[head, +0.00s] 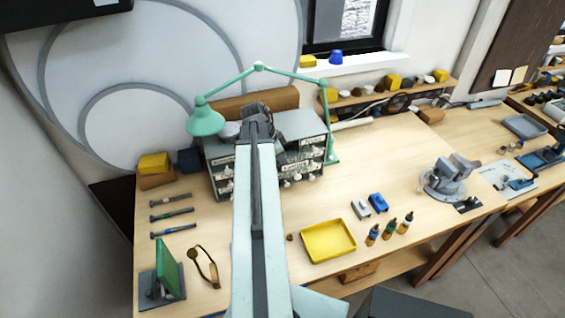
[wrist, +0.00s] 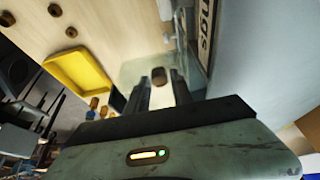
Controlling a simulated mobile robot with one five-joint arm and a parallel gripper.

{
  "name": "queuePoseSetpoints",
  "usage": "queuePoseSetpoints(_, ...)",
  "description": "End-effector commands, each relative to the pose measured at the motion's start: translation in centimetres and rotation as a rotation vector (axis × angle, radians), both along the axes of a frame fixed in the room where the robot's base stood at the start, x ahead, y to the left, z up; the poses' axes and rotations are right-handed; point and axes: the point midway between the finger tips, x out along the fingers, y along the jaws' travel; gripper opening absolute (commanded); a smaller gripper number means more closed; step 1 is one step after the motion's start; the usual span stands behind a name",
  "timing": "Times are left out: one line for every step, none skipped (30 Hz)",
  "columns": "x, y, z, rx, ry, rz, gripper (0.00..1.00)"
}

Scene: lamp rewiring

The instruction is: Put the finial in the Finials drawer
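My gripper (wrist: 160,82) has a small brown cylindrical piece, apparently the finial (wrist: 158,75), between its fingertips in the wrist view. The fingers look closed on its sides. In the head view my arm reaches over the bench to the grey drawer cabinet (head: 305,125), and the fingertips and finial are hidden there. The cabinet has labelled drawers with pale knobs. In the wrist view a label ending in "ngs" (wrist: 205,25) is close, right of the fingers. A pale translucent surface (wrist: 135,72) lies behind the finial. I cannot pick out the Finials drawer surely.
A yellow tray (head: 328,241) lies on the bench, with a small brown piece (head: 290,237) beside it. A green lamp (head: 206,122) arches over the cabinet. Small bottles (head: 389,228) and a grey vise (head: 445,180) stand to the right. The bench between cabinet and tray is mostly clear.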

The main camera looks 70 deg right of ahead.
Motion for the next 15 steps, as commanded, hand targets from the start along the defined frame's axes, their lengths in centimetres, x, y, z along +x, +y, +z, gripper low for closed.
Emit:
queuePoseSetpoints(0.0,0.0,0.1,0.0,0.0,0.0,0.42)
queuePoseSetpoints(0.0,0.0,0.0,0.0,0.0,0.0,0.42)
queuePoseSetpoints(0.0,0.0,0.0,0.0,0.0,0.0,0.42)
queuePoseSetpoints(0.0,0.0,0.0,0.0,0.0,0.0,0.42)
queuePoseSetpoints(0.0,0.0,0.1,0.0,0.0,0.0,0.42)
queuePoseSetpoints(0.0,0.0,0.1,0.0,0.0,0.0,0.42)
queuePoseSetpoints(0.0,0.0,0.1,0.0,0.0,0.001,0.42)
queuePoseSetpoints(0.0,0.0,0.0,0.0,0.0,0.001,0.42)
queuePoseSetpoints(0.0,0.0,0.1,0.0,0.0,0.001,0.42)
queuePoseSetpoints(0.0,0.0,0.1,0.0,0.0,0.001,0.42)
queuePoseSetpoints(0.0,0.0,0.2,0.0,0.0,0.001,0.42)
queuePoseSetpoints(0.0,0.0,0.4,0.0,0.0,0.001,0.42)
queuePoseSetpoints(0.1,0.0,0.6,0.0,0.0,0.001,0.42)
queuePoseSetpoints(0.1,0.1,0.8,0.0,0.0,0.001,0.42)
queuePoseSetpoints(0.2,0.2,1.2,0.0,0.0,0.002,0.42)
